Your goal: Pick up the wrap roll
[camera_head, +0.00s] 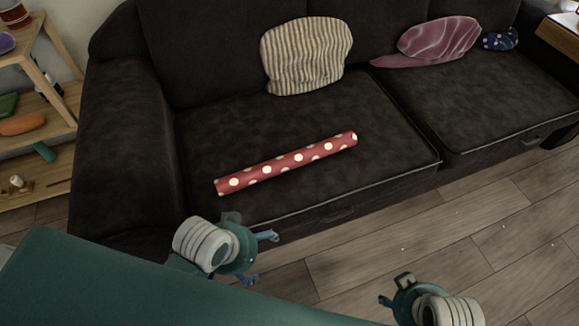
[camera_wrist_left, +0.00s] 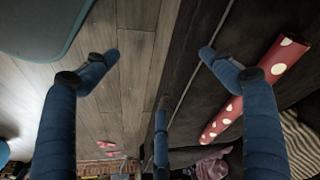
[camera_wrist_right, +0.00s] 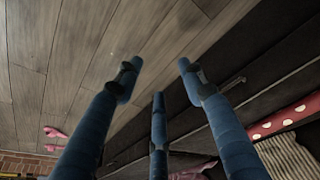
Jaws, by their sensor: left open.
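The wrap roll (camera_head: 287,163) is a red tube with white dots. It lies at a slant on the left seat cushion of the dark sofa. It also shows in the left wrist view (camera_wrist_left: 277,62), partly behind a finger, and in the right wrist view (camera_wrist_right: 287,122) at the right edge. My left gripper (camera_head: 262,258) is in front of the sofa's front edge, short of the roll, with its fingers spread and empty. My right gripper (camera_head: 393,291) is further right over the floor, apart from the roll. Its fingers are spread in the right wrist view (camera_wrist_right: 160,80), with nothing between them.
The dark sofa (camera_head: 120,130) fills the middle. A striped pillow (camera_head: 306,55) and a pink pillow (camera_head: 440,40) rest at its back. A wooden shelf (camera_head: 40,140) stands at the left. The wooden floor (camera_head: 480,240) is open at the right front.

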